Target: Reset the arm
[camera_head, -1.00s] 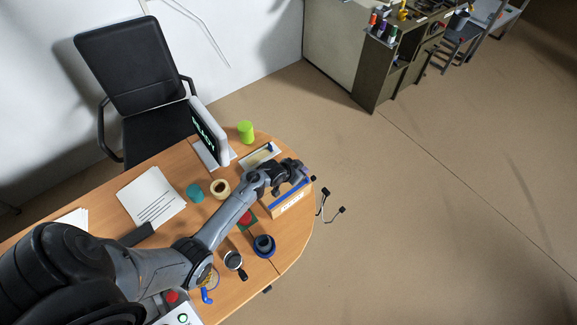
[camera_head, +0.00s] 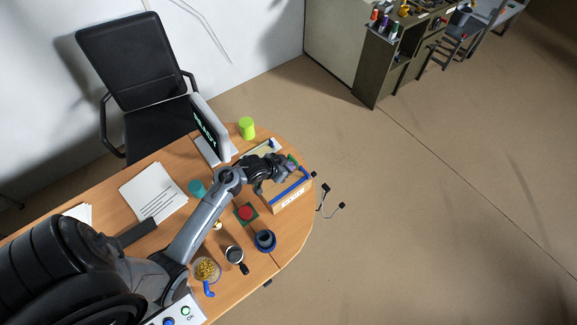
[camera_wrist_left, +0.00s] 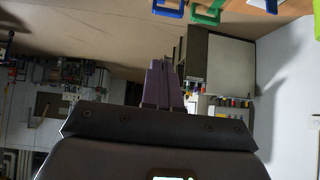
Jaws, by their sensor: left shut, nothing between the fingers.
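My left arm comes in from the lower left and reaches across the wooden desk (camera_head: 155,232). My left gripper (camera_head: 291,167) is at the desk's far right end, in line with the back edge of a wooden box with blue edging (camera_head: 290,198). I cannot tell how high above the desk it is. In the left wrist view the purple fingers (camera_wrist_left: 163,82) are together with nothing between them. My right gripper is in neither view.
A black chair (camera_head: 133,65) stands behind.

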